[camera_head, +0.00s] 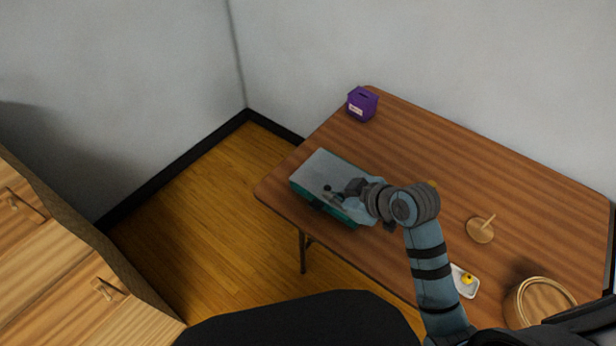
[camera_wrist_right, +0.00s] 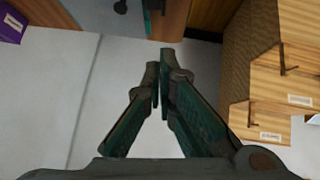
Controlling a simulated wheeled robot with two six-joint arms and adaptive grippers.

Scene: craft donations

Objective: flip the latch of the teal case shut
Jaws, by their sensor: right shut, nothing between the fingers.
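The teal case (camera_head: 301,187) stands near the table's left edge in the head view, with its grey lid (camera_head: 324,163) down. A dark fitting, probably the latch (camera_head: 317,205), shows on its front side; whether it is flipped is too small to tell. My right gripper (camera_head: 342,193) is over the case's front right part, partly hiding the lid. In the right wrist view the right gripper (camera_wrist_right: 160,72) is shut and empty, with part of the case (camera_wrist_right: 90,8) at the top edge. Contact cannot be told. My left gripper is not in view.
The wooden table (camera_head: 460,160) also bears a purple box (camera_head: 361,106) at the back, a round wooden piece with a peg (camera_head: 481,231), a white dish (camera_head: 465,284) and a round basket (camera_head: 545,305). A drawer cabinet (camera_head: 55,270) stands at left.

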